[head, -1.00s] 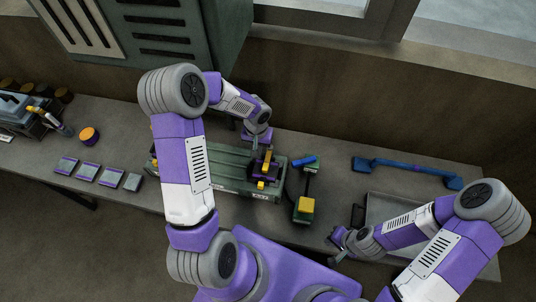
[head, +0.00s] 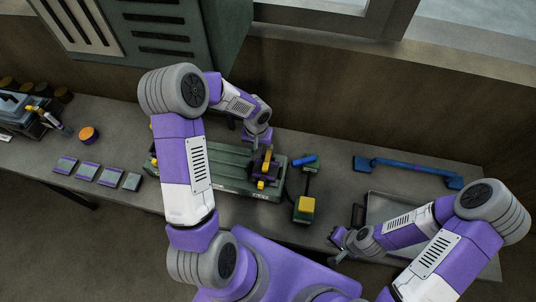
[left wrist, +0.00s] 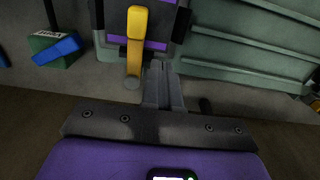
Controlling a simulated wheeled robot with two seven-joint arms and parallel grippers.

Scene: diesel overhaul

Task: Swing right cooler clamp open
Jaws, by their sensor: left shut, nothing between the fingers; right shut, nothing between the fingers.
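The cooler (head: 232,160) is a long grey-green ribbed box lying on the bench, partly hidden behind my left arm. The right cooler clamp (head: 264,168), purple with a yellow handle, sits at its right end. In the left wrist view the clamp's yellow handle (left wrist: 136,40) stands out over a purple band. My left gripper (left wrist: 158,75) is shut and empty, with its fingertips close beside the handle's right side; I cannot tell whether they touch. My right gripper (head: 338,246) is shut and empty near the bench's front edge, far from the clamp.
A green block with a yellow top (head: 304,207) and a blue piece (head: 304,160) lie right of the cooler. A blue bar (head: 410,168) lies at the back right, behind a grey tray (head: 384,197). Several small plates and an orange-topped cup (head: 88,135) lie to the left.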

